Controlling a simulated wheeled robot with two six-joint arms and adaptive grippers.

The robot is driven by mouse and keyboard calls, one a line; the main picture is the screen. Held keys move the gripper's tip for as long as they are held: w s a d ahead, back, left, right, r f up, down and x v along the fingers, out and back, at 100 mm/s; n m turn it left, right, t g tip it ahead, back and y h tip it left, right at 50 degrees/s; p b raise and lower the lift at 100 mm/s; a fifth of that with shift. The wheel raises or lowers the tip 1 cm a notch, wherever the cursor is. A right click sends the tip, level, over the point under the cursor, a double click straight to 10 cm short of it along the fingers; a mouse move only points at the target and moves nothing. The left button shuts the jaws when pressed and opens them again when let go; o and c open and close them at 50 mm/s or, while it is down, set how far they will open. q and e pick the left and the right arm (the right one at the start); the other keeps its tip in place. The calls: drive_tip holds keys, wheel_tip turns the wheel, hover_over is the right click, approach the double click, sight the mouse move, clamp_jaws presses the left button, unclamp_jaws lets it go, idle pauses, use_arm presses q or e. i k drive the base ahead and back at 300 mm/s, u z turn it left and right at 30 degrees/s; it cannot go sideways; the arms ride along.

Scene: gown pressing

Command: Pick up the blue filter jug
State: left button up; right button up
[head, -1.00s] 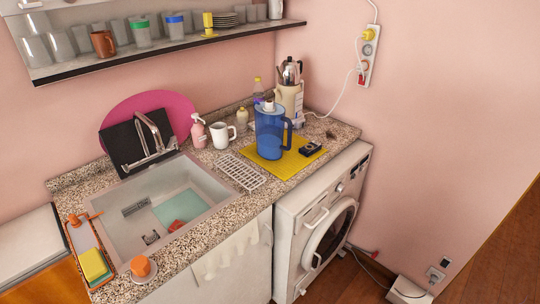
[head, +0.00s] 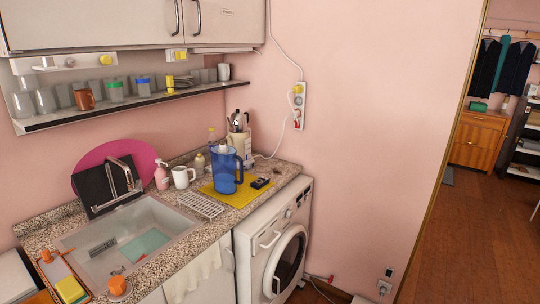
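The blue filter jug (head: 225,172) stands upright on a yellow mat (head: 243,192) on the speckled countertop, to the right of the sink. It is translucent blue with a pale top, and its handle is on the right side. Neither of my grippers shows in the head view, and nothing is touching the jug.
A white mug (head: 182,178) and pink soap bottle (head: 162,177) stand left of the jug. A small black object (head: 260,183) lies right of it, with a kettle (head: 239,122) behind. A wire rack (head: 202,205) lies in front. A shelf (head: 130,107) hangs above.

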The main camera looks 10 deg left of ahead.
sight(224, 165)
drive_tip(key=z, duration=0.65)
drive_tip(key=i, duration=0.85)
drive_tip(key=z, duration=0.5)
